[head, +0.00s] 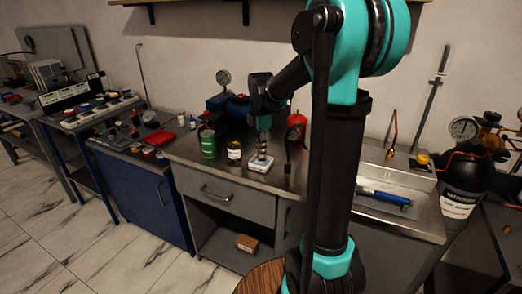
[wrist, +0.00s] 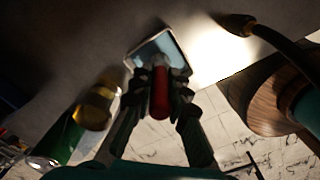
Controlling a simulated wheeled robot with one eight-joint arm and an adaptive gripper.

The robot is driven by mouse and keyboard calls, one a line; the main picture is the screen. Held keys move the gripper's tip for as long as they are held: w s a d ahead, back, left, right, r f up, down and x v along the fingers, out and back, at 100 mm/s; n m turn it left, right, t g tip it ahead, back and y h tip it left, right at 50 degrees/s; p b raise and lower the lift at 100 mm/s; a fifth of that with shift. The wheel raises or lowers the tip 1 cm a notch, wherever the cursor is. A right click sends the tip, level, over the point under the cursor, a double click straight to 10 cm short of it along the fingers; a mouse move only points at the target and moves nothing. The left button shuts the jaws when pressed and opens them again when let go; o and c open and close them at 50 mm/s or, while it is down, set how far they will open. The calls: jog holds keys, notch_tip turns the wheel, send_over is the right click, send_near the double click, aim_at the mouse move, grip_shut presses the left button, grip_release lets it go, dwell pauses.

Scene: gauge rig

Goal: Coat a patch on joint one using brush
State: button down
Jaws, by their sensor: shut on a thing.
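My gripper (head: 262,138) points down over the grey bench and is shut. In the wrist view its fingers (wrist: 160,95) close around a red handle (wrist: 159,92), which I take to be the brush. The handle stands roughly upright over a small pale square dish (head: 260,163), which also shows beyond the fingers in the wrist view (wrist: 160,45). The bristle end is hidden, so I cannot tell whether it touches the dish. I cannot tell which fitting is joint one; a small copper-coloured pipe fitting (head: 391,152) stands at the back of the bench on the right.
A green can (head: 208,144) and an amber jar (head: 234,150) stand left of the dish. A black hose (head: 289,150) curves up to its right. A red canister (head: 296,124) stands behind.

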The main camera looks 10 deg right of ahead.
jog(key=shift+r, duration=3.45)
